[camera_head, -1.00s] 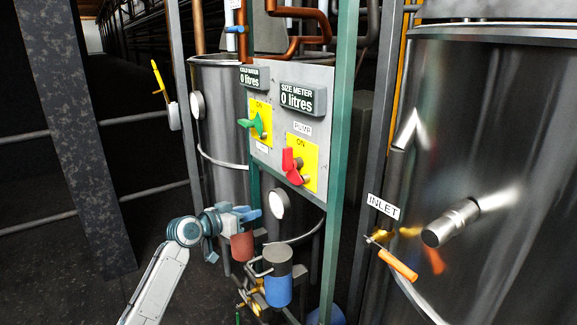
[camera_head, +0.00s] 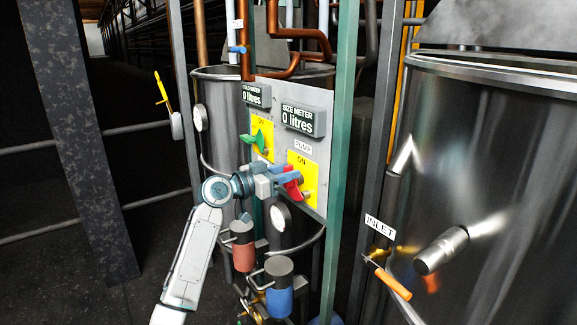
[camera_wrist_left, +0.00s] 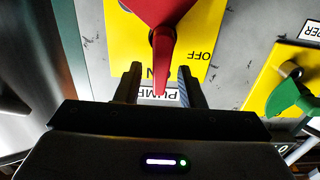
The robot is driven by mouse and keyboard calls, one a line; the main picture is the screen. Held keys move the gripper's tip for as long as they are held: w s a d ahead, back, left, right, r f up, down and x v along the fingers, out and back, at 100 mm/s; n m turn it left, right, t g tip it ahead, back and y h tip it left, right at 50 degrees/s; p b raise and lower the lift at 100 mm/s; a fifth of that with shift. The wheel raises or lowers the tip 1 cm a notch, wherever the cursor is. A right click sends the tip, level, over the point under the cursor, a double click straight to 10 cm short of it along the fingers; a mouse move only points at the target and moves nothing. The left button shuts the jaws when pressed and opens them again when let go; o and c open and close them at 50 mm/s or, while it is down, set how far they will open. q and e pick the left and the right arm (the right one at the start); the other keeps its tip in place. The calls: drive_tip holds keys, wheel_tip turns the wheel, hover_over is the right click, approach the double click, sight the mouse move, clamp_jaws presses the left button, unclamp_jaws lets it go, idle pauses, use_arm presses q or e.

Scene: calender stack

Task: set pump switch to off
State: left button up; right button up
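The pump switch is a red handle (camera_head: 292,188) on a yellow plate (camera_head: 311,170) marked ON, under a PUMP label (camera_head: 303,146). In the left wrist view the plate is upside down; the red handle (camera_wrist_left: 161,50) points towards ON and the PUMP label, with OFF off to its side. My left gripper (camera_head: 288,177) is at the switch in the head view. In the left wrist view its two fingers (camera_wrist_left: 159,82) are apart, one on each side of the handle's tip, with gaps showing. My right gripper is not in view.
A green switch (camera_head: 257,139) on its own yellow plate sits left of the red one. Green posts (camera_head: 341,150) frame the panel. Red and blue cylinders (camera_head: 279,302) and a gauge (camera_head: 280,216) are below. A large steel tank (camera_head: 490,150) stands right.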

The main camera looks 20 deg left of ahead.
use_arm(q)
drive_tip(key=shift+w+d, duration=0.4)
drive_tip(key=shift+w, duration=0.05)
clamp_jaws()
